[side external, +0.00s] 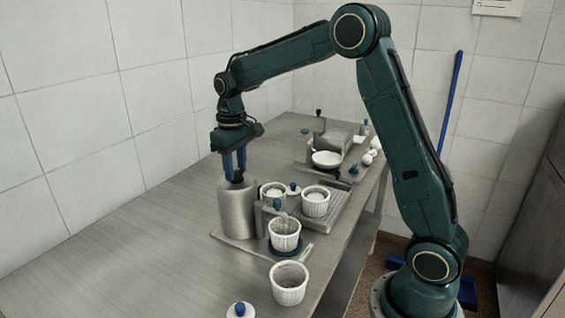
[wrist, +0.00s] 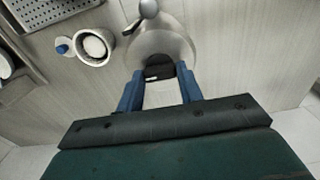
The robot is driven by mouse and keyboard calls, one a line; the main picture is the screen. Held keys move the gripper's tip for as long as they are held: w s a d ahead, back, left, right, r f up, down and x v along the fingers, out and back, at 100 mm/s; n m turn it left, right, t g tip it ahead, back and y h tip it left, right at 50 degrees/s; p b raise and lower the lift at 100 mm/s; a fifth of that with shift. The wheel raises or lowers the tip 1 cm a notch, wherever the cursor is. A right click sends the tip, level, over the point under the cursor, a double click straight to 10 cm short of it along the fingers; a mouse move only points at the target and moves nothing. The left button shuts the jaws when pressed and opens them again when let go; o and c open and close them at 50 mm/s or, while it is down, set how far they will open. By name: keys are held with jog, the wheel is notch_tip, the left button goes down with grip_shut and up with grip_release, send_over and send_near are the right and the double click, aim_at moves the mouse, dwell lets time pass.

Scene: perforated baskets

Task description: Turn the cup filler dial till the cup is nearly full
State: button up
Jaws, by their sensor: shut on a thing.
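The cup filler is a grey metal cylinder (side external: 238,212) on a flat base plate. Its dark dial (wrist: 160,70) is on top of the cylinder. My gripper (side external: 236,178) points down over the cylinder, its blue fingers shut on the dial; the wrist view shows one finger on each side of it. A white ribbed cup (side external: 285,236) stands upright on a dark blue disc (side external: 285,252) just right of the cylinder, by a blue-topped fitting (side external: 277,204). The cup's inside looks greyish; its fill level cannot be told.
Another white cup (side external: 289,284) stands nearer the front, beside a white lid with a blue knob (side external: 240,310). Two cups, one of them here (side external: 315,202), stand by a metal tray (side external: 340,205). A white bowl (side external: 326,159) sits farther back. The table's left side is clear.

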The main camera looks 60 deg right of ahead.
jog(key=shift+m, duration=0.3)
jog(key=m, duration=0.7)
jog(key=shift+r, duration=0.1)
jog(key=m, duration=0.4)
jog(key=shift+m, duration=2.1)
jog(key=o, duration=1)
